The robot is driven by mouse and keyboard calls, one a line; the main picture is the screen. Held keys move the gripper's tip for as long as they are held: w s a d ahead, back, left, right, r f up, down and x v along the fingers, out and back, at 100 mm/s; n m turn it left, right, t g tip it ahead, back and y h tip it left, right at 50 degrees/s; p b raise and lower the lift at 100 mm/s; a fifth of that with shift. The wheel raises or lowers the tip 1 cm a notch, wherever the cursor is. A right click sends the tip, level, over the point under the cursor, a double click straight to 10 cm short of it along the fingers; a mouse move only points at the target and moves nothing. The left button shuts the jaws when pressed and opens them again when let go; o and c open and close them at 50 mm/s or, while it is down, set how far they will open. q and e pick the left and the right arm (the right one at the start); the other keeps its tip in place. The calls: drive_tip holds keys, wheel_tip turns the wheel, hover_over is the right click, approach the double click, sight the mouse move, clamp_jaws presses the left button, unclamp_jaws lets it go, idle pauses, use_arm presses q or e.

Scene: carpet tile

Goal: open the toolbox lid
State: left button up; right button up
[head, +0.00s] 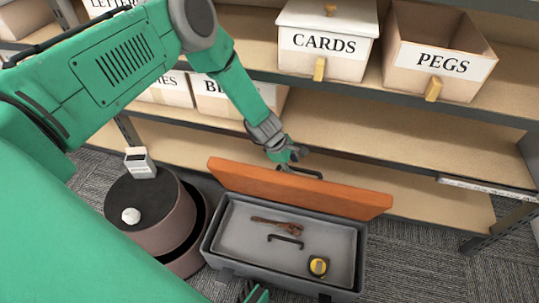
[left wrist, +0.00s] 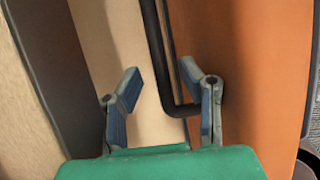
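The grey toolbox (head: 232,262) stands on the carpet in front of the shelf. Its orange lid (head: 300,190) is raised at the back edge, and the inside of the box shows. The lid also fills the right of the left wrist view (left wrist: 255,80). My left gripper (head: 290,158) is at the lid's far, outer side, by the black handle (head: 305,172). In the left wrist view the fingers (left wrist: 165,95) are spread apart. The handle (left wrist: 160,60) passes between them, its corner close to the right finger; contact is unclear.
A wrench (head: 277,223), a dark handle-shaped piece (head: 286,241) and a yellow tape measure (head: 318,266) lie in the box. A round bin (head: 150,225) with small items stands left. Shelves with a CARDS box (head: 325,60) and a PEGS bin (head: 435,85) rise behind.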

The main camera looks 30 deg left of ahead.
sight(255, 169)
use_arm(q)
drive_tip(key=s+a, duration=0.2)
drive_tip(key=a, duration=0.1)
drive_tip(key=s+a, duration=0.5)
drive_tip(key=a, duration=0.1)
drive_tip(key=shift+s+r, duration=0.4)
drive_tip(key=shift+s+a, duration=0.15)
drive_tip(key=shift+s, duration=0.05)
drive_tip(key=shift+r, duration=0.1)
drive_tip(key=shift+r, duration=0.1)
